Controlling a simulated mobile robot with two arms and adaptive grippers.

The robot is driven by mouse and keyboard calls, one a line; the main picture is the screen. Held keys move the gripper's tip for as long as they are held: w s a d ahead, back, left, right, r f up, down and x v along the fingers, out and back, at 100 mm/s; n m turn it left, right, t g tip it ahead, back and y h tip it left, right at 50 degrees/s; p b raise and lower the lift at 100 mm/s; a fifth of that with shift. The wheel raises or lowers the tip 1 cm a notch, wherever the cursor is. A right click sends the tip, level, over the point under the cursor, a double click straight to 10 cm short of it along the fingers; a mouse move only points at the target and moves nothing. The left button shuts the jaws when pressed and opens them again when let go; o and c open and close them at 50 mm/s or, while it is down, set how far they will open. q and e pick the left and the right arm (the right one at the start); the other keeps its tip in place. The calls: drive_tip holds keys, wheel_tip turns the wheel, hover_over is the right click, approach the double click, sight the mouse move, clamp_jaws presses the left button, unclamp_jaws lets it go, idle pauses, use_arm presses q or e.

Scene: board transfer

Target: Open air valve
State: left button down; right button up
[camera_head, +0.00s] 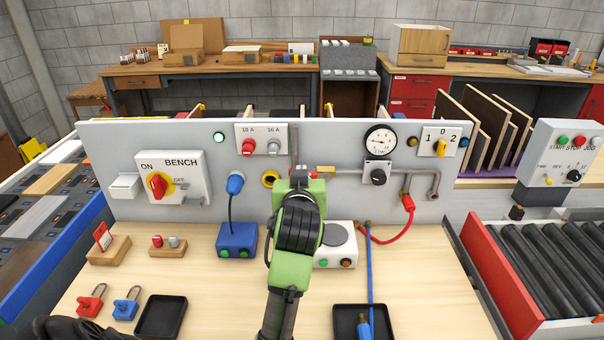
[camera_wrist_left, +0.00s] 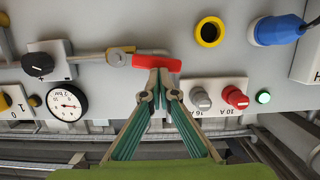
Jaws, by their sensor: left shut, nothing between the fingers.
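The air valve has a brass body (camera_head: 325,169) on a grey pipe along the panel. In the left wrist view its brass body (camera_wrist_left: 118,59) and red lever (camera_wrist_left: 157,65) show clearly. The lever lies roughly along the pipe, pointing away from the gauge. My left gripper (camera_wrist_left: 160,80) is shut and empty, with its fingertips right at the lever's edge. I cannot tell whether they touch it. In the head view my left gripper (camera_head: 300,178) hides most of the lever. My right gripper is not in view.
A pressure gauge (camera_head: 380,141) and black regulator knob (camera_head: 377,177) sit right of the valve. A yellow-ringed socket (camera_head: 270,179) and blue plug (camera_head: 235,184) are left of it. A blue box (camera_head: 236,239) and a round-plate device (camera_head: 335,246) stand on the bench.

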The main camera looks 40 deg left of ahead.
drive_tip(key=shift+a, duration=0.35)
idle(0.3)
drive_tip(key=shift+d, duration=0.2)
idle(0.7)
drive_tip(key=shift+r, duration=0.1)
